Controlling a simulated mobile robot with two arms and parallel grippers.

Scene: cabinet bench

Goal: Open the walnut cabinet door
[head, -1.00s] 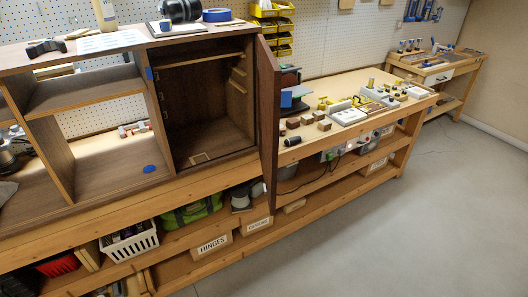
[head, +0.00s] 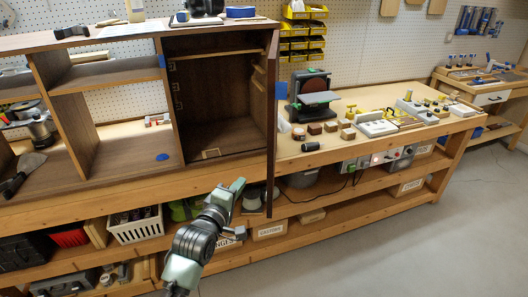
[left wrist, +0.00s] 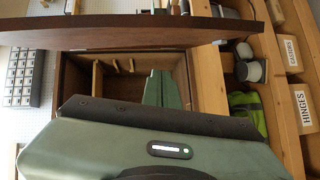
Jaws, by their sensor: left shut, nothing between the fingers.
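The walnut cabinet (head: 172,100) stands on the wooden bench with its right compartment (head: 220,90) uncovered. Its door (head: 272,125) stands open, seen nearly edge-on at the compartment's right side and reaching below the bench top's front edge. My left gripper (head: 238,186) is shut and empty, in front of the bench below the compartment and to the left of the door. In the left wrist view, the fingers (left wrist: 163,88) show against the open compartment (left wrist: 115,85), with the dark door (left wrist: 130,38) crossing above them. Contact with the door cannot be seen. My right gripper is out of view.
On the bench to the right stand a disc sander (head: 312,92), small wood blocks (head: 315,129) and a power strip (head: 364,163) on the front. The shelf below holds a white basket (head: 134,226) and labelled boxes (head: 268,230). The floor at right is clear.

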